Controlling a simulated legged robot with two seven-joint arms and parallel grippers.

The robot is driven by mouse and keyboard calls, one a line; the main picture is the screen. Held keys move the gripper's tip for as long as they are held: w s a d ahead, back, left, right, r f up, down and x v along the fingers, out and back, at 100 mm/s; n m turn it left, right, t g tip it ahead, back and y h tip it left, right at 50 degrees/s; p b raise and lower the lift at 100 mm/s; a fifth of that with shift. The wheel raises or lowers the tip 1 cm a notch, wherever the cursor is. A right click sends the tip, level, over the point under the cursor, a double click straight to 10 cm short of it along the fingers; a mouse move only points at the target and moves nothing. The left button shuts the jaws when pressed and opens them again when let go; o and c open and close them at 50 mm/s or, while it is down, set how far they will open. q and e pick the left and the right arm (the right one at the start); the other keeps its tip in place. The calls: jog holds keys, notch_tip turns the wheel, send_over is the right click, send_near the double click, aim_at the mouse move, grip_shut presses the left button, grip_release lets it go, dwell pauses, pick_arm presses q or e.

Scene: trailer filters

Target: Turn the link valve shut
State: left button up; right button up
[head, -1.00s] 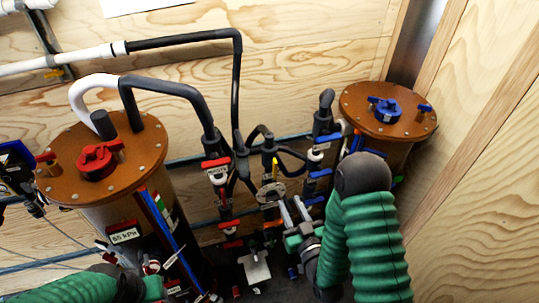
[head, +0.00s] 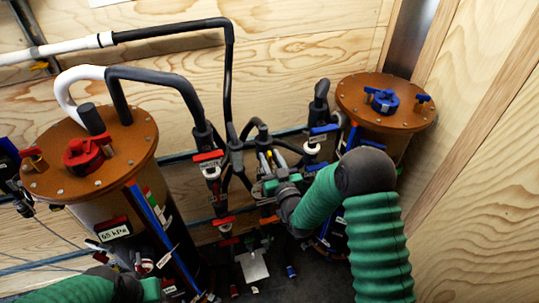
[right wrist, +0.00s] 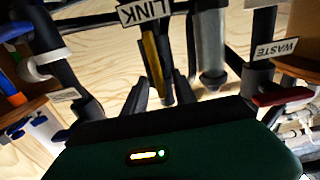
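The link valve's yellow handle (right wrist: 152,60) hangs near the upside-down LINK label (right wrist: 145,12) in the right wrist view. In the head view the yellow handle (head: 263,161) is small and partly hidden by my right gripper (head: 268,170). In the right wrist view the two dark fingers of my right gripper (right wrist: 160,92) stand apart, with the handle's lower end between or just beyond them. I cannot tell whether they touch it. My left gripper (head: 150,288) is low at the left, its fingers not clearly seen.
A brown-topped filter tank with a red valve (head: 85,154) stands left, and one with a blue valve (head: 384,101) right. Red-handled valves (head: 208,156) and black pipes crowd close around my right gripper. The WASTE label (right wrist: 275,49) and a dark red handle (right wrist: 282,96) are beside it.

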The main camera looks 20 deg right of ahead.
jog(key=shift+w+d, duration=0.2)
jog(key=shift+w, duration=0.15)
jog(key=shift+a, duration=0.1)
jog(key=shift+a, duration=0.1)
jog(key=shift+c, duration=1.2)
jog(key=shift+a, duration=0.1)
grip_shut()
